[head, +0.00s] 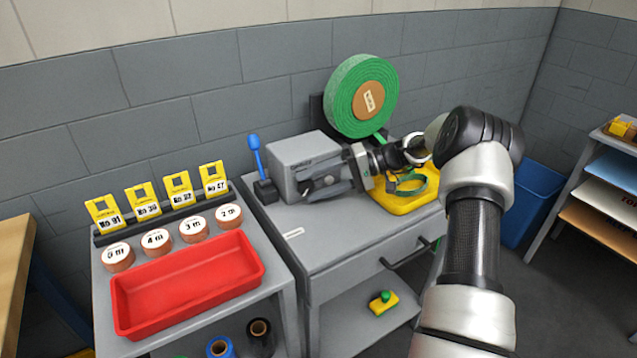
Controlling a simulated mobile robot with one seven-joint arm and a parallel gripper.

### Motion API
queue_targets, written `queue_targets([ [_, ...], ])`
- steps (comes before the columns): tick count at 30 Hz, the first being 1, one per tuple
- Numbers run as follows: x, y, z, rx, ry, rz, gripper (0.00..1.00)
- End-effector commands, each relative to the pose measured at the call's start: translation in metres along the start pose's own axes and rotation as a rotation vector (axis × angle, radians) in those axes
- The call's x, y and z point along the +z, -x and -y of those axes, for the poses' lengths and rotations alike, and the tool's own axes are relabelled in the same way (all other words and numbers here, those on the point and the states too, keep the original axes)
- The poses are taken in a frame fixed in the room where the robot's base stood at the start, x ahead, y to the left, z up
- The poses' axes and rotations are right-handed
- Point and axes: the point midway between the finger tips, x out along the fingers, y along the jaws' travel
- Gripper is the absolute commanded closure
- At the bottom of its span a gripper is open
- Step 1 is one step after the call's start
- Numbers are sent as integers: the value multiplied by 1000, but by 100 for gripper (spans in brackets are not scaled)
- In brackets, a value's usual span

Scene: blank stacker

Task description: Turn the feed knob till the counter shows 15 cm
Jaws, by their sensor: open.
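The grey feed machine (298,152) stands on the grey cabinet top, with small dark lettering on its front that is too small to read. My gripper (312,187) reaches in from the right, with its dark fingers across the machine's front face. It is open, and no object shows between the fingers. I cannot make out the feed knob or a counter reading; my gripper covers part of the front. A large green roll (345,95) with a brown core stands upright behind, and a green strip (408,185) lies over a yellow base (412,203) on the right.
A blue-handled lever (256,158) stands left of the machine. The side table holds an empty red tray (190,283), several round labelled pieces (193,230) and yellow numbered cards (181,196). A blue bin (535,195) and a shelf rack (610,175) stand at right.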

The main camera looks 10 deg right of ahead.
Motion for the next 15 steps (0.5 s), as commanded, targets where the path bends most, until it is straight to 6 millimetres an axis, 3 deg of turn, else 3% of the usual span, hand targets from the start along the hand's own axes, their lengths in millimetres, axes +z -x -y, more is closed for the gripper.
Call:
queue_targets([
  [5, -1, 14, 0, 1, 1, -2, 45],
  [15, -1, 92, 0, 2, 1, -5, 45],
])
